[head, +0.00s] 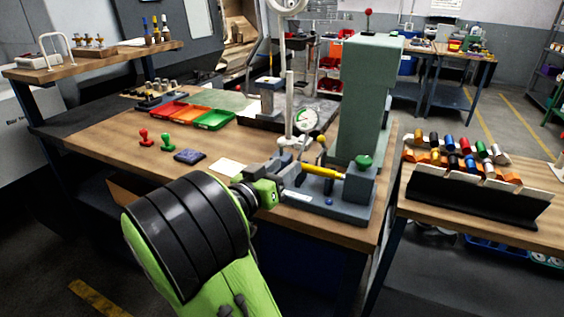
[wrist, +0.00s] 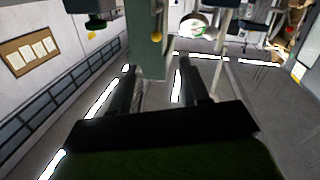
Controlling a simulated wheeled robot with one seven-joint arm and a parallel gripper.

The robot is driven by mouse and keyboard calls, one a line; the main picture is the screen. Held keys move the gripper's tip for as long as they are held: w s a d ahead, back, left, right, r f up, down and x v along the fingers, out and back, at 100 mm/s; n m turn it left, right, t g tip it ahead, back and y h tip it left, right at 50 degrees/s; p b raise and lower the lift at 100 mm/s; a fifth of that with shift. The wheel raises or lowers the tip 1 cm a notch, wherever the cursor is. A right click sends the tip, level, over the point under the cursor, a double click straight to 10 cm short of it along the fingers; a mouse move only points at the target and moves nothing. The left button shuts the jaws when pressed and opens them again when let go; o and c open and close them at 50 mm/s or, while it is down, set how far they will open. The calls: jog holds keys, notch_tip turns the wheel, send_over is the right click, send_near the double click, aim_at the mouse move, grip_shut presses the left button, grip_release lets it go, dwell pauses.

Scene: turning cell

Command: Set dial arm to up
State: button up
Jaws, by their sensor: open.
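The dial gauge (head: 306,120), with a round pale face and green marking, hangs beside an upright metal rod (head: 289,102) on the wooden bench. Its round face also appears at the top of the wrist view (wrist: 196,25). I cannot tell which jointed part there is the dial arm, nor its exact setting. My gripper (head: 290,174) is low in front of the gauge stand, near the grey fixture (head: 335,205). In the wrist view its two dark fingers (wrist: 156,66) stand apart, with no object visibly held.
A tall green column (head: 362,95) stands right of the gauge. A yellow handle (head: 322,172) and green knob (head: 364,161) sit on the fixture. Red and green stamps (head: 146,137), a dark pad (head: 190,156) and coloured trays (head: 214,118) lie left. A tool rack (head: 480,195) stands right.

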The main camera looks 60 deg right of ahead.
aim_at(319, 141)
jog(key=d+p, duration=0.1)
jog(key=d, duration=0.4)
jog(key=s+d+p, duration=0.1)
jog(key=d, duration=0.4)
jog(key=d+p, duration=0.1)
jog(key=d, duration=0.5)
jog(key=shift+s+d+r, duration=0.1)
jog(key=shift+s+r, duration=0.05)
jog(key=shift+r, duration=0.1)
jog(key=shift+c, duration=0.3)
grip_shut()
